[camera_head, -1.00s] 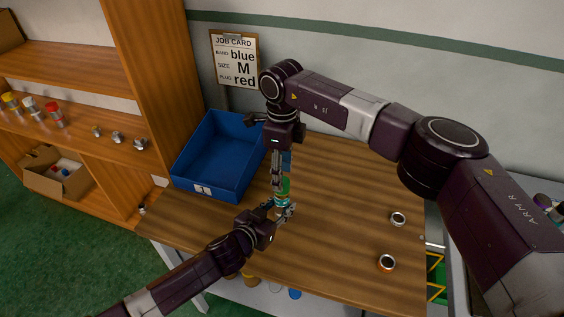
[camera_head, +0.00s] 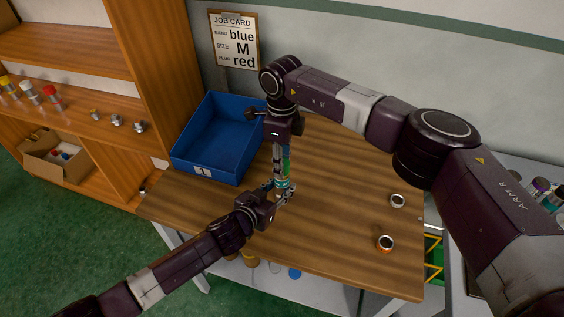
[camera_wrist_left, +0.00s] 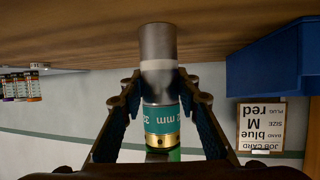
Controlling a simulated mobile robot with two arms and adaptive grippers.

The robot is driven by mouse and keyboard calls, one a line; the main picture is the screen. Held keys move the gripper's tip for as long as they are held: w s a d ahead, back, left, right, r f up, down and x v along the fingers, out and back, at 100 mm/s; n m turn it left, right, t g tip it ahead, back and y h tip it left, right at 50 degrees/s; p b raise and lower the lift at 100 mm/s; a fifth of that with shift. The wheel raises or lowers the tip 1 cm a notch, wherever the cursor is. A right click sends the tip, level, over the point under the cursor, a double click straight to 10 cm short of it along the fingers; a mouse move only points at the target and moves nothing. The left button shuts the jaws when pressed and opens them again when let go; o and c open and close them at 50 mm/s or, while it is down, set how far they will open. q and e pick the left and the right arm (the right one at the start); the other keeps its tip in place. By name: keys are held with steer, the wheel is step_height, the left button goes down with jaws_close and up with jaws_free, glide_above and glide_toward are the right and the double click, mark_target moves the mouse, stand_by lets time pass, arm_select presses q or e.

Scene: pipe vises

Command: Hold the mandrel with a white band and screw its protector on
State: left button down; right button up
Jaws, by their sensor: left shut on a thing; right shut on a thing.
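The mandrel with a white band (camera_wrist_left: 157,66) stands upright, in contact with or just above the table. It has a grey metal end, a teal sleeve reading "32 mm" and a brass ring; the teal part (camera_head: 282,184) shows in the head view. My left gripper (camera_wrist_left: 158,84) is shut on the mandrel near the band. A green part (camera_head: 286,162), apparently the protector, sits in line above the teal sleeve; its edge shows past the brass in the left wrist view. My right gripper (camera_head: 281,170) points down, shut on it. Thread engagement is not visible.
A blue bin (camera_head: 218,140) stands behind left on the table (camera_head: 335,190). Two metal rings (camera_head: 397,201) (camera_head: 386,243) lie at right. A job card (camera_head: 235,40) hangs on the wall. Shelves (camera_head: 90,95) with small parts stand at left. The table's middle right is clear.

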steer(key=o, duration=1.3)
step_height(320, 180, up, 12)
arm_select(q)
steer(key=c, duration=1.4)
jaws_free()
steer(key=shift+s+a, duration=0.1)
steer(key=v, duration=1.1)
steer(key=shift+s+a+r, duration=0.15)
steer(key=shift+s+a, duration=0.1)
steer(key=shift+s, duration=0.05)
